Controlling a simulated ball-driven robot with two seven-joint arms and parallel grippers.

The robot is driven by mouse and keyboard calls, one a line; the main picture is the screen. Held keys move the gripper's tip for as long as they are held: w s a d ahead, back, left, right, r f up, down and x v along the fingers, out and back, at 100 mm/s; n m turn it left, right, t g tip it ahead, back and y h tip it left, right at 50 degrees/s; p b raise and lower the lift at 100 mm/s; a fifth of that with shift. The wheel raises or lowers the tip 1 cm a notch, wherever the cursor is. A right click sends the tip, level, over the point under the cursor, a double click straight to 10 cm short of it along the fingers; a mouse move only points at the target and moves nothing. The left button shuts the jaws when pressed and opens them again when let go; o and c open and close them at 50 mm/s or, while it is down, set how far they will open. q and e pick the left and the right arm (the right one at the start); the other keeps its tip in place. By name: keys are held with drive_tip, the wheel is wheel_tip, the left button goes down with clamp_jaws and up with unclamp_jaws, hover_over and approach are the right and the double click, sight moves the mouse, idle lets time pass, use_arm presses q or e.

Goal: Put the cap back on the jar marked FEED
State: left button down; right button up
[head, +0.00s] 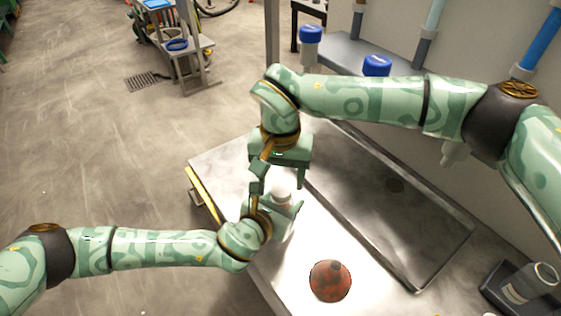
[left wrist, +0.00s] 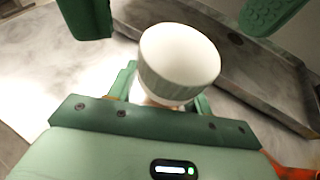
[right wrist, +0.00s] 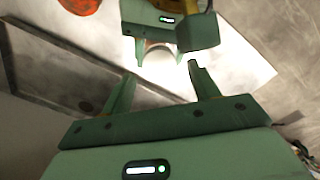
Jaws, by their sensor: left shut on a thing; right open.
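A white ridged cap (left wrist: 180,65) shows large in the left wrist view. In the right wrist view the white top (right wrist: 158,60) lies beyond my open right fingers (right wrist: 162,80).
A sunken metal tray (head: 400,225) fills the right of the bench. A red-brown rounded object (head: 330,281) sits near the front. A clear labelled jar (head: 528,284) stands in a black holder at lower right. Blue-capped containers (head: 376,66) stand at the back.

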sight(280, 189)
drive_tip(key=shift+f, duration=1.45)
drive_tip(key=c, duration=1)
drive_tip(key=m, duration=0.7)
drive_tip(key=shift+m, duration=0.4)
drive_tip(key=m, duration=0.5)
drive_tip(key=shift+a, duration=0.1)
drive_tip(key=o, duration=1.1)
